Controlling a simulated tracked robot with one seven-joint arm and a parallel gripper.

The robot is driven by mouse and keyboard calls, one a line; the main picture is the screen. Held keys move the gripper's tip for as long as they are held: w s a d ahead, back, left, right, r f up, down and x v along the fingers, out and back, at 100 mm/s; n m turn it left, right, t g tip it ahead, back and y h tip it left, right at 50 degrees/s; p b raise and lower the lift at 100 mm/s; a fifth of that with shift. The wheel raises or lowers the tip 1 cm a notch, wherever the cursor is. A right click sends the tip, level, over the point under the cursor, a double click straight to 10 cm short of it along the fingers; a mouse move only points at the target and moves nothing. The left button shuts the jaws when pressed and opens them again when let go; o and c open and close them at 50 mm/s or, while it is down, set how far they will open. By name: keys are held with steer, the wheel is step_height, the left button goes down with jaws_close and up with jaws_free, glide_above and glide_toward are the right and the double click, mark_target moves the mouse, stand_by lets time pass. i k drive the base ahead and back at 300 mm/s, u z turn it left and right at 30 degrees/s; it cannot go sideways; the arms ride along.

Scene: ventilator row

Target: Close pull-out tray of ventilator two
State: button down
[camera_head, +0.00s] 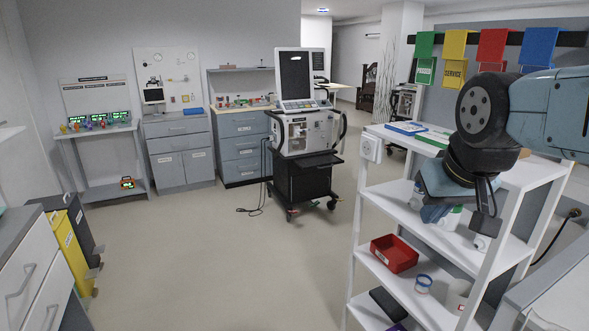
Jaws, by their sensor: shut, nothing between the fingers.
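A ventilator (297,132) on a black wheeled cart stands in the middle of the room, with a tall screen on top. A dark flat pull-out tray (318,160) sticks out from its front below the white body. I cannot read a number on this ventilator. A second ventilator (403,101) stands farther back on the right, partly hidden by the shelf and hanging cards; its tray cannot be made out. My gripper (433,212) hangs at the right, in front of the white shelf rack, far from both ventilators. It is shut and holds nothing.
The white shelf rack (358,208) at the right holds a red bin (394,253) and small containers. A yellow bin (68,245) and drawers (25,280) line the left side. Cables lie beside the middle cart. The floor (215,260) before it is clear.

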mark_target(323, 161)
steer(key=u, duration=0.35)
steer(key=i, duration=1)
steer(key=u, duration=0.7)
steer(key=i, duration=2.15)
steer(key=z, duration=0.8)
steer(key=i, duration=1.05)
steer(key=z, duration=0.6)
steer(key=k, duration=0.65)
steer(key=z, duration=0.25)
steer(key=i, duration=0.55)
steer(key=u, duration=0.05)
